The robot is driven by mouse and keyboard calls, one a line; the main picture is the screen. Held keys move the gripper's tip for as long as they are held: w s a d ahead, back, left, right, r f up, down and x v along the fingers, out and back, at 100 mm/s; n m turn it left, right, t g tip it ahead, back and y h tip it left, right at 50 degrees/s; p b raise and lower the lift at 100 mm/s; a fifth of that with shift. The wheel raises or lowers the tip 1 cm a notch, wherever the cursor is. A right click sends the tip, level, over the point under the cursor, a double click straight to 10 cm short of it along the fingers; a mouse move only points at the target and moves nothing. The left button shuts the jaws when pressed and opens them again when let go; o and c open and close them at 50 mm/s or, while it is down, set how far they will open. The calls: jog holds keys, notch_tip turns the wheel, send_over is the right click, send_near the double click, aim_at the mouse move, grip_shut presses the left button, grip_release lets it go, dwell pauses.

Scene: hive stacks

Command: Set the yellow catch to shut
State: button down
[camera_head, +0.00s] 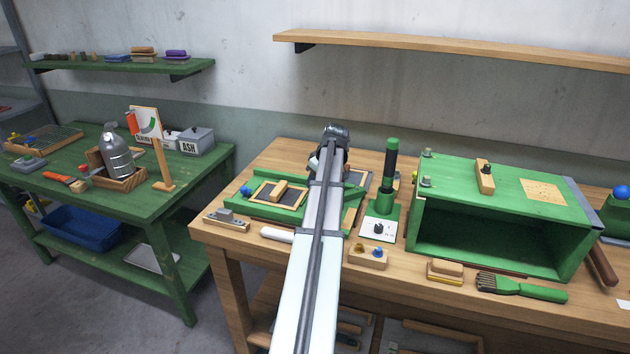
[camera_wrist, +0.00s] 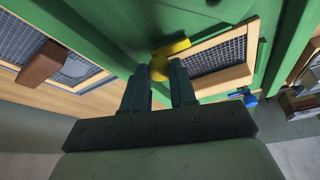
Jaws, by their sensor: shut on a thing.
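The yellow catch (camera_wrist: 168,50) shows in the wrist view at the edge of a green frame (camera_wrist: 120,35), beside a mesh panel with a wooden border (camera_wrist: 238,72). My gripper (camera_wrist: 170,72) is shut on the near end of the catch, with its dark fingers on both sides of it. In the head view my arm reaches over the green frame (camera_head: 245,208) on the bench and hides the catch and the fingertips. I cannot tell from these views whether the catch lies in its shut position.
A wooden block (camera_wrist: 40,65) sits on another mesh panel. In the head view, a green post (camera_head: 391,150) and a large green box (camera_head: 500,235) stand right of my arm. A small wooden block with knobs (camera_head: 368,257) and a brush (camera_head: 520,289) lie near the front edge.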

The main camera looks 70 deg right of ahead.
jog(key=m, duration=0.1)
jog(key=m+h, duration=0.1)
jog(key=m, duration=0.1)
jog(key=m+g, duration=0.1)
jog(key=shift+w+a+m, duration=0.1)
jog(key=shift+a+m, duration=0.15)
jog(key=shift+m, duration=0.05)
jog(key=m, duration=0.2)
jog(key=m+g+h, duration=0.1)
jog(key=m, duration=0.1)
jog(key=shift+w+m+h, duration=0.15)
jog(key=shift+m+h, duration=0.15)
jog(key=m+g, duration=0.2)
jog(key=m, duration=0.2)
jog(key=shift+w, duration=0.2)
jog(key=shift+w+m+g, duration=0.1)
jog(key=shift+m+g, duration=0.6)
jog(key=shift+m, duration=1.4)
jog(key=c, duration=0.9)
grip_release()
jog(key=shift+r, duration=0.1)
